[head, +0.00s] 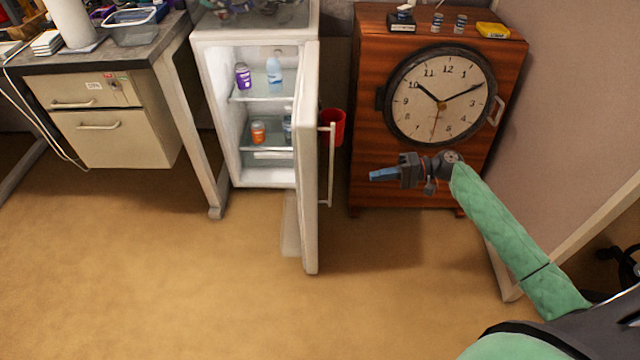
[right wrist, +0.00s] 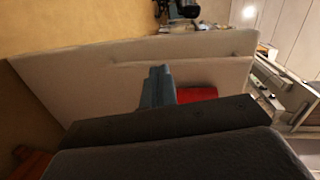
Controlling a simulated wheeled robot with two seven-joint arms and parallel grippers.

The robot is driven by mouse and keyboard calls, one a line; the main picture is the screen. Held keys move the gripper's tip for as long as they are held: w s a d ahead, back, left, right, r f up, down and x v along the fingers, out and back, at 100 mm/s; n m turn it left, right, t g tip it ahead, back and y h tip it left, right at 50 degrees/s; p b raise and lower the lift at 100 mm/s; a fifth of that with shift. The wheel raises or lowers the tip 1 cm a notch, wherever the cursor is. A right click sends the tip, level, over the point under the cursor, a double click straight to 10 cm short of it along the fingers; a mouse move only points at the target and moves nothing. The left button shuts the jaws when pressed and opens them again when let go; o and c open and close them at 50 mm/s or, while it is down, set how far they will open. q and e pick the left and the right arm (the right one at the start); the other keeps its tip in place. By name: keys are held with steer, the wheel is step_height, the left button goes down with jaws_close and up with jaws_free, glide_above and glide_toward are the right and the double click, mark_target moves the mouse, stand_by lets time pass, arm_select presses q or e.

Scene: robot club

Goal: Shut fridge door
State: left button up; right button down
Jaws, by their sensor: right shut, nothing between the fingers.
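A small white fridge (head: 210,110) stands at the upper middle of the head view. Its door (head: 309,170) stands wide open, edge-on to me, hinged on the right side. A long vertical handle (head: 332,165) is on the door's outer face, to the right. Bottles and cans show on the shelves inside. My right gripper (head: 373,175) is shut and empty, right of the door and apart from it, pointing left toward the handle. In the right wrist view the gripper's fingers (right wrist: 157,88) show before the door's outer face (right wrist: 90,75). My left gripper is not in view.
A red bin (head: 333,127) is behind the door handle. A wooden cabinet (head: 365,100) with a large clock (head: 440,95) stands right of the fridge. A desk with drawers (head: 120,135) is on the left. The floor in front is clear.

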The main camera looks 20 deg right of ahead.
step_height(320, 180, up, 2)
steer(key=m+t+y, duration=0.1)
steer(key=p, duration=0.1)
glide_toward(303, 172)
steer(key=w+d, duration=0.1)
steer(key=d, duration=0.2)
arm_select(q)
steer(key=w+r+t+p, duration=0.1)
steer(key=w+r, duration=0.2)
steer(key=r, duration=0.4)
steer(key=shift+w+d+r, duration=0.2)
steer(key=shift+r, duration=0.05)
arm_select(e)
steer(key=shift+m+t+y, duration=0.3)
steer(key=shift+m, duration=0.1)
steer(key=x, duration=0.5)
steer(key=shift+w+a+f, duration=0.2)
steer(key=shift+w+f, duration=0.1)
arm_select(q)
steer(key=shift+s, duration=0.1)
